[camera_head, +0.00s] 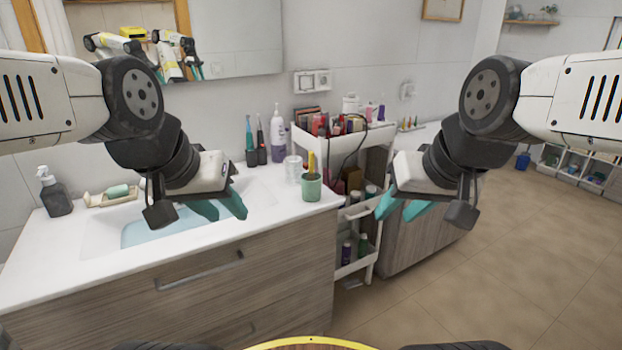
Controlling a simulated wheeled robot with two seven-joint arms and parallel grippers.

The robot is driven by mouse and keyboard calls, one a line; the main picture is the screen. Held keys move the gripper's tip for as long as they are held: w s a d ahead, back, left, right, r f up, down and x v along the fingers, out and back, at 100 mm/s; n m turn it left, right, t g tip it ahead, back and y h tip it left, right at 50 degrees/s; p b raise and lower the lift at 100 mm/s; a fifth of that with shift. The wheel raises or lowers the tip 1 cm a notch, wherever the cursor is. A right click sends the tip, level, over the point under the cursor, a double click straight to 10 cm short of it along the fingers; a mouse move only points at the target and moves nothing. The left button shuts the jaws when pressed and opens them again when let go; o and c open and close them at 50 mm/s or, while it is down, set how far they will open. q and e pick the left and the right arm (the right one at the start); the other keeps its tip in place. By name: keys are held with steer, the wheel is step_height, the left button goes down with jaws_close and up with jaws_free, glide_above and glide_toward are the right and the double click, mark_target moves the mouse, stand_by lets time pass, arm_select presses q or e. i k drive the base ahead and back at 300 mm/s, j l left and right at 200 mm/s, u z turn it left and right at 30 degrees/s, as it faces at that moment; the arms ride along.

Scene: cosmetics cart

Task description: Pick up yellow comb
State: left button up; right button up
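A slim yellow item (311,163) stands upright in a green cup (312,188) near the right end of the white counter. It may be the yellow comb, but it is too small to tell. No other clear comb shows. My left gripper (228,213) has teal fingers spread apart and empty, above the sink and left of the cup. My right gripper (396,212) also has its teal fingers spread and empty, in front of the cart and right of the cup. Neither gripper appears to touch anything.
A white cart (350,216) with many cosmetics stands right of the counter. A clear glass (293,170), purple bottle (277,140) and electric toothbrushes (250,142) stand near the cup. A soap dispenser (54,192) and soap dish (110,197) are at left. The floor at right is clear.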

mark_target(311, 154)
steer(key=i+j+z, duration=0.2)
steer(key=z, duration=0.15)
steer(key=i+j+z, duration=0.15)
steer(key=z, duration=0.25)
steer(key=j, duration=0.1)
